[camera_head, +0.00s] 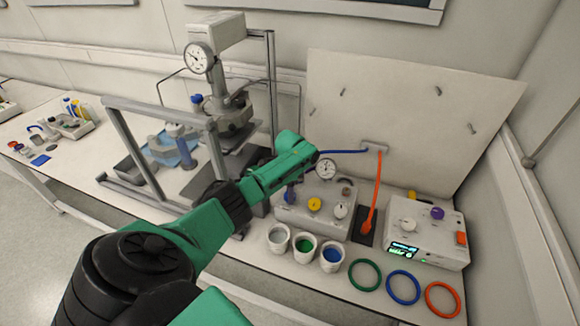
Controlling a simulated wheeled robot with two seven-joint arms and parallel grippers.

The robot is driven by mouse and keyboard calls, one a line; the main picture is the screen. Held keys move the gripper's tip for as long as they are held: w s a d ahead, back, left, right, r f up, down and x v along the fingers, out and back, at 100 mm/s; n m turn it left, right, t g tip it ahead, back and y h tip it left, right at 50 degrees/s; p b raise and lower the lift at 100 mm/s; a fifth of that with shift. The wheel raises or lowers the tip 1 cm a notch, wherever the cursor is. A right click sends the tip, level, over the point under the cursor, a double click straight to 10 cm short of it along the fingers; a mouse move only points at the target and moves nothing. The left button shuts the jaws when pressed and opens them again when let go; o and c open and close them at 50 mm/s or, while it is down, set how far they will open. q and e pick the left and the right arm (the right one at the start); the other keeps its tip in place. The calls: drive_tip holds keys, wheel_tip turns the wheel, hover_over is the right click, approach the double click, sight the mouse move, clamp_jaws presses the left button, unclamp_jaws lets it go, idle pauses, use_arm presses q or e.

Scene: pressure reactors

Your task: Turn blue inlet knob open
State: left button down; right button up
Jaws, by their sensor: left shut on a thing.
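The blue inlet knob (290,196) is at the left end of the front of a white valve box (325,222), partly hidden by my left gripper. My left gripper (300,168) reaches in from the lower left and is shut on the blue knob; the contact itself is mostly hidden behind the green gripper body. A yellow knob (314,204) and a pale knob (340,211) are to its right on the box. A round gauge (326,169) stands on top. The knob's turn angle cannot be read. My right gripper is not in view.
Three cups (305,248) stand in front of the box, with green, blue and orange rings (403,287) to their right. A controller (428,232) with a lit display is at the right. An orange hose (376,190) hangs behind. A metal press frame (160,112) stands left of the gripper.

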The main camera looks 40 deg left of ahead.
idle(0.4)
use_arm(q)
drive_tip(key=shift+c, duration=1.3)
unclamp_jaws()
drive_tip(key=shift+r, duration=0.1)
wheel_tip(320, 180, up, 14)
drive_tip(key=b, duration=0.2)
drive_tip(key=shift+r, duration=0.2)
drive_tip(key=shift+f, duration=0.1)
